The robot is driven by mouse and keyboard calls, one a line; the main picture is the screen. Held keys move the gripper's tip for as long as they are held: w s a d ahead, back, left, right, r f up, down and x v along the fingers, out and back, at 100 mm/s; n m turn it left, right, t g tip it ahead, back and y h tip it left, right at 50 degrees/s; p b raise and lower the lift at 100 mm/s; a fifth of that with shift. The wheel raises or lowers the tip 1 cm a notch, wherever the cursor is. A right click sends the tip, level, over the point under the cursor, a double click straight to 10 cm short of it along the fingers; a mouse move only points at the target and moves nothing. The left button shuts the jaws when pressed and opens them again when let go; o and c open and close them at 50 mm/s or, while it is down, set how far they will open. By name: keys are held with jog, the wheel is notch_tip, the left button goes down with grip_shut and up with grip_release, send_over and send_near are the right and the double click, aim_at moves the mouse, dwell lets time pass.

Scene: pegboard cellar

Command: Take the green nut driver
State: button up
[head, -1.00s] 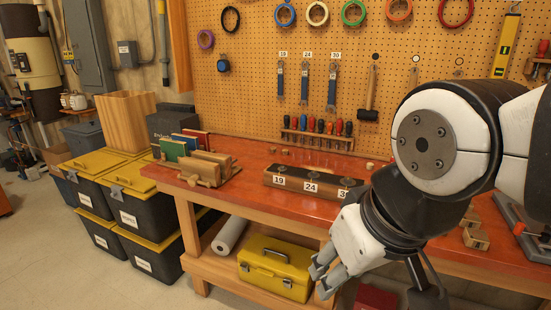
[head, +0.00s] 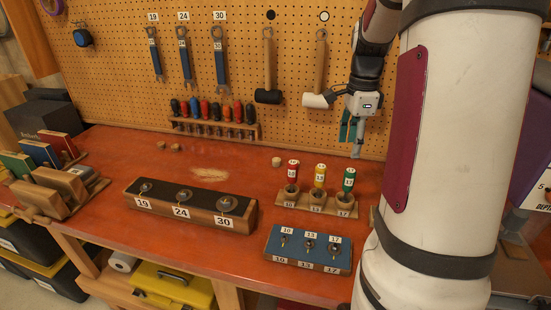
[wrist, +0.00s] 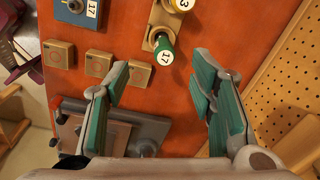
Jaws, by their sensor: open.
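The green nut driver (head: 348,179) stands upright in the right-hand hole of a small wooden stand (head: 312,205), over the label 17. Beside it stand a yellow nut driver (head: 319,176) and a red one (head: 293,171). In the wrist view the green handle (wrist: 163,48), with a white 17 on its cap, shows just beyond and between the open fingers. My gripper (wrist: 160,75) is open and empty. In the head view my gripper (head: 352,140) points down, above and near the green driver, and nothing is between its fingers.
A blue block (head: 309,249) with sizes 10, 13 and 17 lies in front of the stand. A dark block (head: 190,206) marked 19, 24, 30 lies to the left. The pegboard (wrist: 290,90) is close on the right in the wrist view. Small wooden blocks (wrist: 98,63) lie on the left.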

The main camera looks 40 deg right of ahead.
aim_at(352, 169)
jog(key=shift+d+f+m, duration=0.2)
jog(key=shift+d+m, duration=0.05)
jog(key=shift+d, duration=0.25)
jog(key=shift+d+f+m, duration=0.2)
jog(key=shift+d+m, duration=0.05)
jog(key=shift+d, duration=0.2)
jog(key=shift+d+f, duration=0.25)
jog(key=shift+d, duration=0.05)
jog(key=shift+m, duration=0.3)
notch_tip(352, 169, down, 8)
jog(key=shift+f+p, duration=0.15)
jog(key=shift+p, duration=0.35)
jog(key=shift+a+f+p, duration=0.2)
jog(key=shift+f+p, duration=0.45)
jog(key=shift+f, duration=2.05)
grip_shut()
